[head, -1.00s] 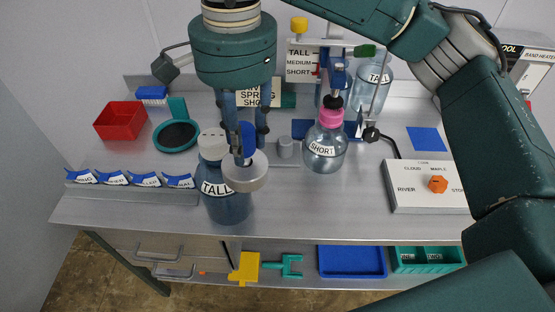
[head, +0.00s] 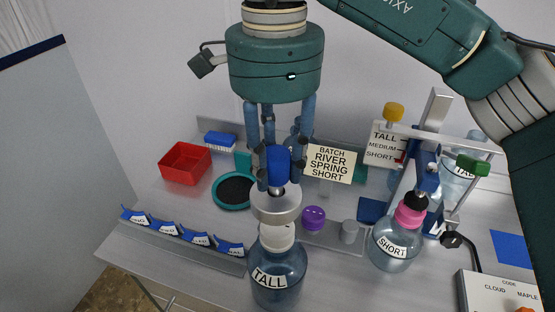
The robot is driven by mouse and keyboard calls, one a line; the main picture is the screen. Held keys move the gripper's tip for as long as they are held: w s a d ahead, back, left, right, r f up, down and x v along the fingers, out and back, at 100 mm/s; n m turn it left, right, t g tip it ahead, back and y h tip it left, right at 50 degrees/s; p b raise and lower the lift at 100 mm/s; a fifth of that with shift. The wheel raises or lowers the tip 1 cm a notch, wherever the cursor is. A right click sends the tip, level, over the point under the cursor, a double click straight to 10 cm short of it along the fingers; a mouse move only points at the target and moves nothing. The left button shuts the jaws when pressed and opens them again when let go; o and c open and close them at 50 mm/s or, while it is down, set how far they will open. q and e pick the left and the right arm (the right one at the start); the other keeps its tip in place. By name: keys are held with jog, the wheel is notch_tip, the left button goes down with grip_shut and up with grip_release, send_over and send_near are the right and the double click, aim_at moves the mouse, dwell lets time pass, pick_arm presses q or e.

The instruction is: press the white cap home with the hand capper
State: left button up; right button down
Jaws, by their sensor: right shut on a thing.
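The white cap (head: 277,238) sits on the neck of the clear blue TALL jug (head: 278,278) at the front middle, and the jug stands upright. My right gripper (head: 277,180) is shut on the blue handle of the hand capper (head: 277,208). The capper's grey disc is lined up over the white cap and hides its top. I cannot tell whether disc and cap touch. My left gripper is not in view.
The SHORT jug (head: 396,243) with a pink cap stands at the capping stand (head: 418,150). A red bin (head: 185,164), a round teal-rimmed pad (head: 234,192) and a batch sign (head: 330,162) are farther back.

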aim_at(277, 196)
jog(key=shift+w+f, duration=0.3)
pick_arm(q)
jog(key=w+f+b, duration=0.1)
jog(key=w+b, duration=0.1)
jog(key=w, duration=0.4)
pick_arm(e)
jog(key=shift+d+f, duration=0.1)
jog(key=shift+f, duration=1.05)
notch_tip(277, 196, down, 3)
jog(key=shift+r+b, duration=0.15)
jog(key=shift+b, duration=1)
jog(key=shift+f+b, duration=0.8)
jog(key=shift+f, duration=0.15)
jog(key=shift+f+b, duration=0.3)
jog(key=shift+f, duration=0.2)
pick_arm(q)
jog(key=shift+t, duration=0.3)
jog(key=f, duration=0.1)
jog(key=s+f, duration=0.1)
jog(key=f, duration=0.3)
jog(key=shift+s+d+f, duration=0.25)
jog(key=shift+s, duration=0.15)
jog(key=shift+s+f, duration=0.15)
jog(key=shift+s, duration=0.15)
